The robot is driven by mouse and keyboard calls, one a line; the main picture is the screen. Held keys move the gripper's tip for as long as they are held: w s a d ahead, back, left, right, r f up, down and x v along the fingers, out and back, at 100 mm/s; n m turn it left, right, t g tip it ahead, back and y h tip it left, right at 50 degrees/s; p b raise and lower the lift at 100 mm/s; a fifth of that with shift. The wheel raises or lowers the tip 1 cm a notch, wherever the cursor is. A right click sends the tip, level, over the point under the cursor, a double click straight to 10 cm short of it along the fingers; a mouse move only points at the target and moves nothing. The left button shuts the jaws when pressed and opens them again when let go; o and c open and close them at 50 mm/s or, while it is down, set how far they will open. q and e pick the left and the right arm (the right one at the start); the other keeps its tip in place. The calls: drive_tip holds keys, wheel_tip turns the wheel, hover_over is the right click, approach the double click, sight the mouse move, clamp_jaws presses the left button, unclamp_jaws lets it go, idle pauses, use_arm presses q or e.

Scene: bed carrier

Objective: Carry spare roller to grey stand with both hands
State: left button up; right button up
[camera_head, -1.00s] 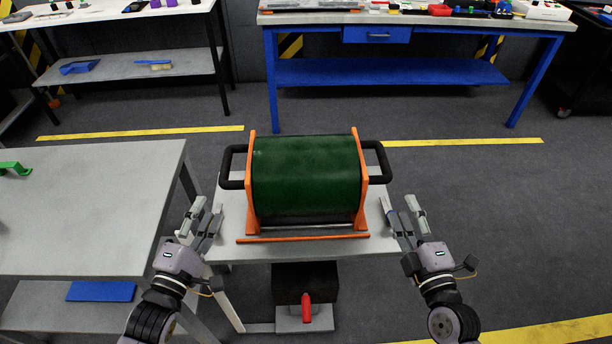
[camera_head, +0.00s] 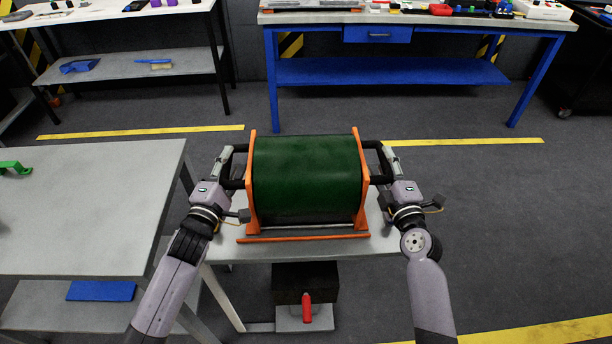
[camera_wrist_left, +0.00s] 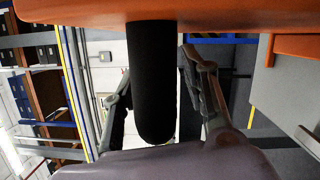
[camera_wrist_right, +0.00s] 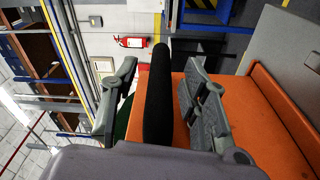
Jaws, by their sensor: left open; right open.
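The spare roller (camera_head: 306,180) is a dark green drum between two orange end plates, with a black handle on each side. It rests on a small light-grey table in the middle of the head view. My left gripper (camera_head: 222,160) is at the left handle, and in the left wrist view the black handle (camera_wrist_left: 152,85) stands between its open fingers. My right gripper (camera_head: 388,160) is at the right handle, and in the right wrist view that handle (camera_wrist_right: 158,100) lies between its open fingers. Neither gripper is closed on a handle. I cannot tell which surface is the grey stand.
A grey table (camera_head: 80,210) stands at left, with a green object (camera_head: 14,168) on it and a blue item (camera_head: 101,291) on its lower shelf. A blue workbench (camera_head: 395,72) is behind. Floor at right is clear.

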use_arm(q)
drive_tip(key=shift+c, duration=0.3)
use_arm(e)
drive_tip(key=shift+c, duration=0.3)
use_arm(q)
clamp_jaws()
use_arm(e)
clamp_jaws()
use_arm(q)
drive_tip(key=shift+r, duration=0.3)
use_arm(e)
drive_tip(key=shift+r, duration=0.25)
